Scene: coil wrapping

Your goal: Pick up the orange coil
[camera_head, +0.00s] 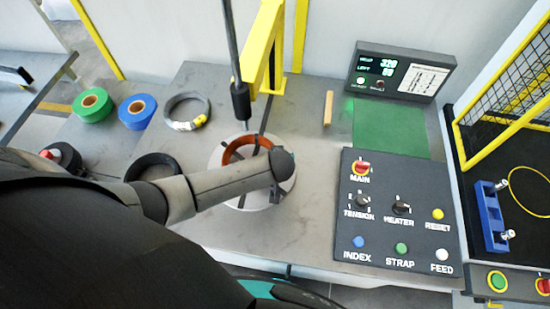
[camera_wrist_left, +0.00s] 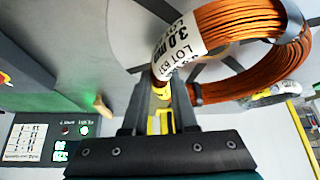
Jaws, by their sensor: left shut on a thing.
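The orange coil (camera_head: 234,146) is at the round grey turntable (camera_head: 216,155) in the middle of the bench. My left forearm covers its near part in the head view. In the left wrist view the coil (camera_wrist_left: 250,86) fills the upper right, with dark straps and a white printed label (camera_wrist_left: 176,45). My left gripper (camera_wrist_left: 166,82) is shut on the coil's rim at the label. Its fingers are hidden under my arm in the head view. I cannot tell whether the coil touches the turntable. My right gripper is in neither view.
A dark vertical rod (camera_head: 240,98) and yellow post (camera_head: 262,50) stand behind the turntable. Left are a grey coil (camera_head: 204,106), black ring (camera_head: 146,164), blue roll (camera_head: 137,111) and green roll (camera_head: 92,105). A control panel (camera_head: 398,225) and green mat (camera_head: 390,128) lie right.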

